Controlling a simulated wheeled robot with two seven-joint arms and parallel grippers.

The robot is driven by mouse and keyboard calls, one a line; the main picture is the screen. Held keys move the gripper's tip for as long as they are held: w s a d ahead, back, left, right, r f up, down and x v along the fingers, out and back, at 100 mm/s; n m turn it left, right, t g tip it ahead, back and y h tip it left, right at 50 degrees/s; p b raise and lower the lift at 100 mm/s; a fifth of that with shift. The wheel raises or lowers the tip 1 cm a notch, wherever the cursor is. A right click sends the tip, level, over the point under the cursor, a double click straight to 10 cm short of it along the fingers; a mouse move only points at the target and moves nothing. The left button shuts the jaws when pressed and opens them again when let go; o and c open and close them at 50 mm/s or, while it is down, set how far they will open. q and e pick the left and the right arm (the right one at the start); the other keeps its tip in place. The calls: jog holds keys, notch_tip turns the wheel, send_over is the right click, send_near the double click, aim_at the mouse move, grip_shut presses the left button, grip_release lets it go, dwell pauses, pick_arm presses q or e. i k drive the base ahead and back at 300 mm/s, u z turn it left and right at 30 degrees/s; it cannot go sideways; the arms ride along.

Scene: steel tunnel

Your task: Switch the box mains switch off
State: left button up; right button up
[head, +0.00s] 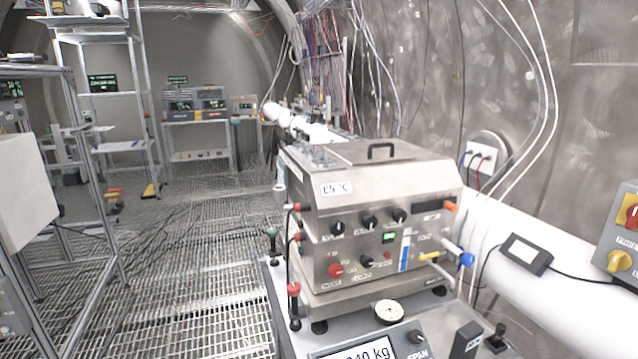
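A steel box (380,205) with a black-handled lid stands on a bench in the middle right. Its front carries black knobs, a small dark display, a red knob (335,270) and a blue-and-white vertical gauge (405,250). A small green lit element (389,238) sits near the centre of the front and looks like a lit switch. The panel lettering is too small to read, so I cannot tell for sure which control is the mains switch. Neither of my grippers is in view.
A grey wall box (620,235) with red and yellow switches is at the right edge. Grated floor (200,270) lies open at left.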

aim_at(335, 270)
jog(key=u, duration=1.1)
jog(key=k, duration=1.25)
jog(key=z, duration=1.5)
jog(key=i, duration=0.5)
jog(key=u, duration=0.05)
